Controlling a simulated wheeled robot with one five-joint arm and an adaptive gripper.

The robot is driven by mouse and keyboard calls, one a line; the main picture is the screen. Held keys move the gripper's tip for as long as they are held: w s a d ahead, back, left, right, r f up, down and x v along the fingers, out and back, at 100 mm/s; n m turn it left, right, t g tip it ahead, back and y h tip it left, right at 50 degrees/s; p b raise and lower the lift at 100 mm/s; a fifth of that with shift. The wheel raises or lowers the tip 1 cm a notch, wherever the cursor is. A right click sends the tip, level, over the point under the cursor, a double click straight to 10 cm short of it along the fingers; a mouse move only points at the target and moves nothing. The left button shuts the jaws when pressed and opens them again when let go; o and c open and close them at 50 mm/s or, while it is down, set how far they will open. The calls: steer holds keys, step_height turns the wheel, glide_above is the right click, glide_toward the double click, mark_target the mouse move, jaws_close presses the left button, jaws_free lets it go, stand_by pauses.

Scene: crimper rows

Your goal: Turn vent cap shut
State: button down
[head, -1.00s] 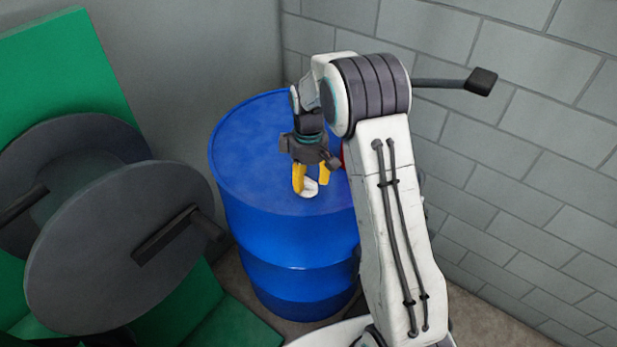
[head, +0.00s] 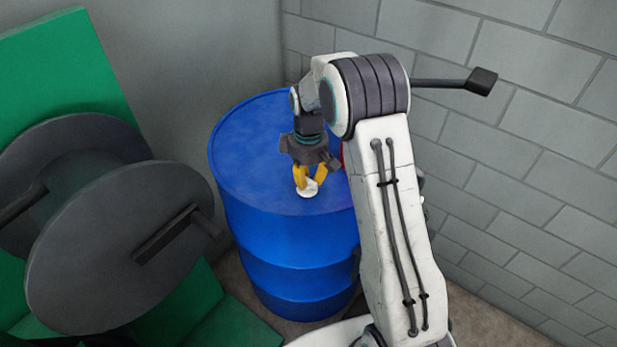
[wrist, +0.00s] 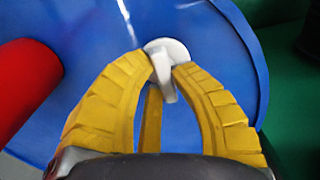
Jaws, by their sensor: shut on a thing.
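The white vent cap (head: 309,190) sits on top of the blue drum (head: 255,150), near the drum's front edge. In the wrist view the cap (wrist: 174,47) shows as a round white disc with a raised grip bar. My gripper (head: 308,183) points down at the cap from above. Its yellow fingers (wrist: 163,75) are shut on the cap, with the grip bar between their tips. The fingers hide part of the cap in the head view.
A red cylindrical thing (wrist: 22,85) stands at the left in the wrist view. Dark grey discs (head: 120,245) on green machinery (head: 60,70) stand left of the drum. A block wall (head: 530,150) is close behind and to the right.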

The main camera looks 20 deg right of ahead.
steer(key=shift+m, duration=0.4)
steer(key=m+b, duration=0.1)
steer(key=m, duration=0.2)
steer(key=shift+s+f+m, duration=0.1)
steer(key=shift+s+m, duration=0.05)
steer(key=shift+m, duration=0.25)
steer(key=m, duration=0.4)
steer(key=shift+s+m+b, duration=0.1)
steer(key=shift+m+b, duration=0.2)
steer(key=m, duration=0.4)
steer(key=shift+s, duration=0.1)
steer(key=shift+m+b, duration=0.35)
steer(key=shift+m, duration=1.85)
steer(key=shift+s+m, duration=0.1)
steer(key=shift+m, duration=0.2)
steer(key=c, duration=1.1)
jaws_free()
steer(key=shift+o, duration=0.2)
